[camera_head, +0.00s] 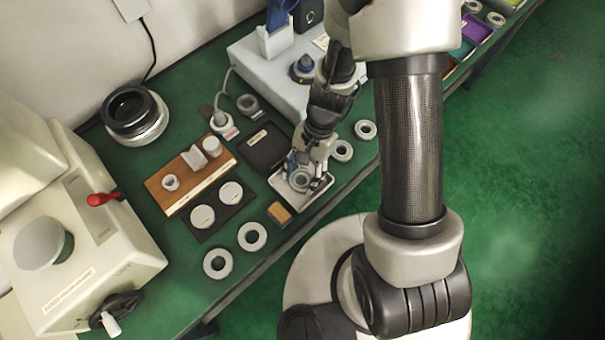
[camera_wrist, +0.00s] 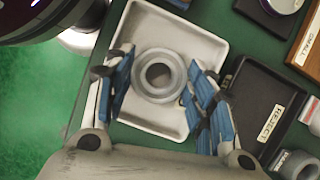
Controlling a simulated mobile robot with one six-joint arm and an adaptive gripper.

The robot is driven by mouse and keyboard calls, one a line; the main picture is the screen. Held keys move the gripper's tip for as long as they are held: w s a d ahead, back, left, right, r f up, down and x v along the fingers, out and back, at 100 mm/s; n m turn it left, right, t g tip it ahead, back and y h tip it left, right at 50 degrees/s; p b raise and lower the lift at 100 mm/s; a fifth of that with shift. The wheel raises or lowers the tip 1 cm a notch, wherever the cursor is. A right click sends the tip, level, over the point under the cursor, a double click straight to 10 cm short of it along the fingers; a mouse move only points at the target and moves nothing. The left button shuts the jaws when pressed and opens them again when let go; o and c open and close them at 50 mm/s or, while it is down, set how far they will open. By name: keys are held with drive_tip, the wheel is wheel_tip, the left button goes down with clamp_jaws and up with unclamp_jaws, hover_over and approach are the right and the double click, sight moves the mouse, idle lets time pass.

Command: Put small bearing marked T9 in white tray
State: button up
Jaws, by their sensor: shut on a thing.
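My gripper (camera_wrist: 158,84) is shut on a small grey bearing ring (camera_wrist: 158,75), with a blue-padded finger on each side of it. The ring's T9 mark cannot be read. The ring is over the white tray (camera_wrist: 197,42), inside its outline; whether it touches the tray floor I cannot tell. In the head view my gripper (camera_head: 308,178) points down into the white tray (camera_head: 312,200) near the bench's front edge, and the ring (camera_head: 299,180) shows between the fingers, partly hidden.
A black tray labelled REJECT (camera_head: 265,148) stands just beside the white tray. A yellow-brown block (camera_head: 280,214) lies left of it. Loose rings (camera_head: 342,151) lie to its right and others (camera_head: 252,236) to its left. A wooden block (camera_head: 190,175) holds several metal parts.

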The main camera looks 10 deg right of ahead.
drive_tip(key=shift+r, duration=0.1)
drive_tip(key=shift+f+b, duration=0.3)
drive_tip(key=o, duration=1)
drive_tip(key=shift+c, duration=0.2)
drive_tip(key=shift+r, duration=0.15)
drive_tip(key=shift+r+p, duration=0.3)
drive_tip(key=shift+p, duration=0.15)
drive_tip(key=w+d+r+n+t+p, duration=0.1)
drive_tip(key=w+d+r+p, duration=0.1)
drive_tip(key=r, duration=0.8)
drive_tip(key=w+d+r+n+t+p, duration=0.1)
drive_tip(key=d+r+p, duration=0.15)
drive_tip(key=r, duration=0.75)
drive_tip(key=s+d+r+n+t+h, duration=0.1)
drive_tip(key=s+d+r+n+t, duration=0.1)
drive_tip(key=s+r, duration=0.3)
drive_tip(key=s+d+r+n+t+h, duration=0.2)
drive_tip(key=s+r+n, duration=0.3)
drive_tip(key=r, duration=0.5)
drive_tip(key=shift+s+r+t, duration=0.2)
drive_tip(key=shift+s+t, duration=0.2)
drive_tip(key=shift+t, duration=0.5)
